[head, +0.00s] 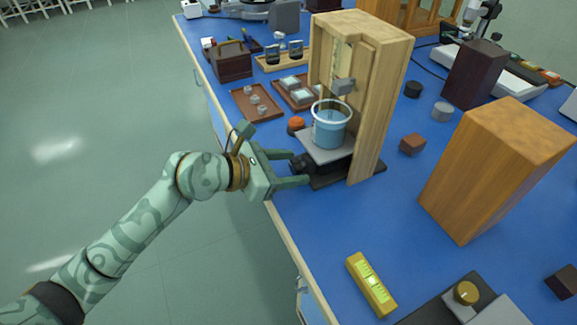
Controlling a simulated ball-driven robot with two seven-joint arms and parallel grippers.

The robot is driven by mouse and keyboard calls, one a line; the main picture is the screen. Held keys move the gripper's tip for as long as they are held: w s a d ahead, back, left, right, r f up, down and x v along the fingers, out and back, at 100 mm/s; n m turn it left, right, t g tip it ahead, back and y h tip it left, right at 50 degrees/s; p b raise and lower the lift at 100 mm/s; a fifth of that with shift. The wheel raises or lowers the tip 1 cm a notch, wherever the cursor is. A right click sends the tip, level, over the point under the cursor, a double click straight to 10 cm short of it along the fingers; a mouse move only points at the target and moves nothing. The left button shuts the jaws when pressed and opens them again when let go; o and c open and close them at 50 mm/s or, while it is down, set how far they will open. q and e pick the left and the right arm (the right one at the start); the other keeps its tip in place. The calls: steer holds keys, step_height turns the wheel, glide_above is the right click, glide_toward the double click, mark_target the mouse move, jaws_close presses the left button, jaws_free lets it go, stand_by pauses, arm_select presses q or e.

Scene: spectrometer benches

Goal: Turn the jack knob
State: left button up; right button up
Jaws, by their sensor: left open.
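The lab jack (313,147) has a grey top plate and a dark base and stands near the left edge of the blue bench. Its black knob (302,163) sticks out on the left side. My left gripper (299,168) is open, with one finger on each side of the knob. I cannot tell whether the fingers touch it. A glass beaker of blue liquid (331,130) stands upright on the jack's plate. My right gripper is out of view.
A wooden frame (368,110) stands around the back and right of the jack. An orange-capped item (295,125) sits just behind the knob. A wooden block (490,165) stands to the right. A yellow level (371,285) lies in front.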

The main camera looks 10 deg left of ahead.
arm_select(q)
steer(key=c, duration=1)
steer(key=shift+r, duration=0.1)
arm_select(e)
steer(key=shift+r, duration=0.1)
arm_select(q)
steer(key=shift+a+n+p, duration=0.1)
steer(key=shift+n+p, duration=0.2)
steer(key=shift+p, duration=0.15)
steer(key=shift+w+n+g+h+p, duration=0.1)
steer(key=shift+n+g+h+p, duration=0.3)
steer(key=shift+n+g+p, duration=0.25)
steer(key=shift+w+a+n+g+h+p, duration=0.1)
steer(key=shift+n+g+h+p, duration=0.45)
steer(key=shift+n, duration=0.8)
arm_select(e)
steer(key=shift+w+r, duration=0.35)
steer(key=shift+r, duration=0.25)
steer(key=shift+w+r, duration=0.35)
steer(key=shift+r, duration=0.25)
arm_select(q)
steer(key=o, duration=1)
